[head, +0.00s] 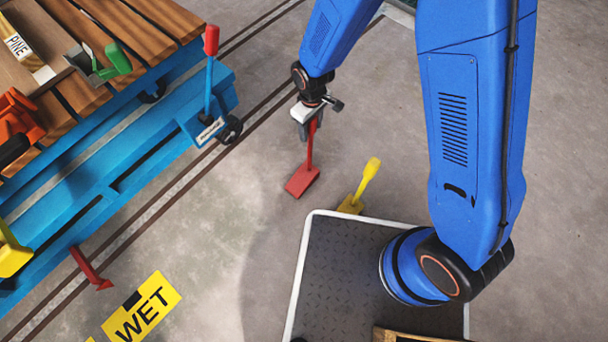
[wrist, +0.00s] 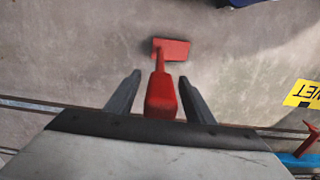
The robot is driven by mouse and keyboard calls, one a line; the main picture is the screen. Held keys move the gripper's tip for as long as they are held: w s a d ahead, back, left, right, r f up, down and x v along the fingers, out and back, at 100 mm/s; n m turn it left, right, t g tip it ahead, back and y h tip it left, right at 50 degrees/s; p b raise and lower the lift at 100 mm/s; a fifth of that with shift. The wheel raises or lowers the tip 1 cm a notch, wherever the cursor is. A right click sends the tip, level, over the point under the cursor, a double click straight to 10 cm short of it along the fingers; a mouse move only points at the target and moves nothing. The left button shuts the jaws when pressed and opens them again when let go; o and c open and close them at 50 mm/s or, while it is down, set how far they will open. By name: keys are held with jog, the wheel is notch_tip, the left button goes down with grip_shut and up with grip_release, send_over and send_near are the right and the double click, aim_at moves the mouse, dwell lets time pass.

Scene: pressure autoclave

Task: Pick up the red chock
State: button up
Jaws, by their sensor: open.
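The red chock (head: 301,182) stands on the concrete floor near the middle of the head view, its handle rising toward my gripper (head: 308,127). In the wrist view the chock's handle (wrist: 161,95) reaches up between my two dark fingers, and its flat red base (wrist: 171,49) lies beyond them. My gripper (wrist: 158,98) is open, with a finger on each side of the handle and a gap visible on the left. Whether the right finger touches the handle is hard to tell. In the head view the gripper hides the handle's top.
A yellow chock (head: 360,189) stands right of the red one, by my dark platform. A blue cart (head: 150,150) with wooden planks and a red-tipped lever (head: 210,42) is on the left. Another red piece (head: 90,268) and a yellow WET sign (head: 142,309) are lower left. Rails cross the floor.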

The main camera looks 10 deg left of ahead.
grip_shut()
dwell(1.4)
